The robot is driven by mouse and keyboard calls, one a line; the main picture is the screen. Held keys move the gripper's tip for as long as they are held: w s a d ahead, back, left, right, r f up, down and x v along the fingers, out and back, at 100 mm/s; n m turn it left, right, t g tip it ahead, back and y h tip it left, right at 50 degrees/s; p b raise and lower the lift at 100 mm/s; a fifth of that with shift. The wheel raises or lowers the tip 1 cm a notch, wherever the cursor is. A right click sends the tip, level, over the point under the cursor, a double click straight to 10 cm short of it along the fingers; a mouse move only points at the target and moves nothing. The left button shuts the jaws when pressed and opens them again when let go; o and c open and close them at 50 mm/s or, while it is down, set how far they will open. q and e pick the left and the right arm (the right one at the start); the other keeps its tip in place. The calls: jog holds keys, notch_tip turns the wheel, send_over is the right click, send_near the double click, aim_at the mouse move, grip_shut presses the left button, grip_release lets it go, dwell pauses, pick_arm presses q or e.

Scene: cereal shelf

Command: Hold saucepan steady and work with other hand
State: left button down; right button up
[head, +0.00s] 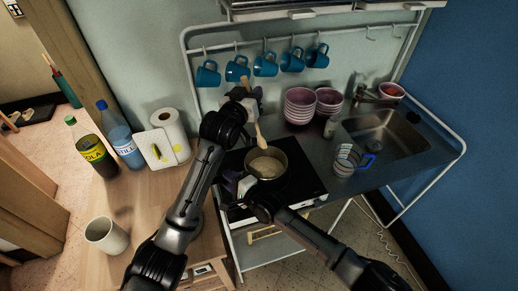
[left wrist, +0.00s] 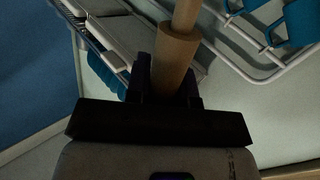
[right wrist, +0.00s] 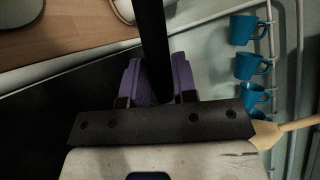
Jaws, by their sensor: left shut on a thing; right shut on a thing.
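The saucepan (head: 281,160) stands on the black hob (head: 305,180) with pale food inside. My left gripper (head: 246,99) is above and behind the pan, shut on a wooden spoon (head: 260,134). The spoon's thick handle shows between the fingers in the left wrist view (left wrist: 175,58). The spoon slants down toward the pan, and its lower end is at the food. My right gripper (head: 232,183), with purple fingers, is at the pan's left side. In the right wrist view it is shut on the dark saucepan handle (right wrist: 154,45); the pan body is not clear there.
Blue mugs (head: 265,65) hang on the rail behind. Bottles (head: 122,138), a paper roll (head: 170,130) and a white mug (head: 106,236) stand on the wooden counter at left.

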jog(key=shift+r, duration=0.15)
jog(key=o, duration=1)
jog(key=shift+c, duration=0.2)
jog(key=shift+d, duration=0.1)
jog(key=p+v, duration=0.2)
jog(key=v, duration=1.7)
jog(key=shift+p, duration=0.3)
